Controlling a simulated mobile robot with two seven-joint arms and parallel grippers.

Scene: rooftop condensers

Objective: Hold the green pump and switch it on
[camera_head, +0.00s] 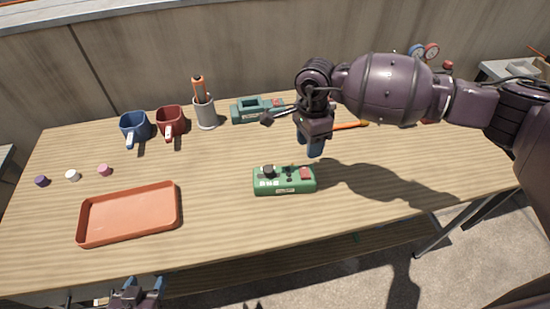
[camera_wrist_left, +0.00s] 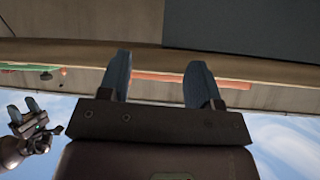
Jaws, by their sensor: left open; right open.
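The green pump (camera_head: 284,189), a low box with a black knob, small switches and a red button on top, sits on the table near its front edge. It is also a small green shape at the far left of the left wrist view (camera_wrist_left: 38,67). My right gripper (camera_head: 315,150) is open and empty, pointing down above the table just behind the pump's right half, apart from it. My left gripper (camera_head: 138,286) is open and empty in front of the table's front edge, well left of the pump. Its two blue fingers (camera_wrist_left: 158,82) show apart in the left wrist view.
An orange tray (camera_head: 82,225) lies at front left, with several small caps (camera_head: 73,175) behind it. The table between tray and pump is clear.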

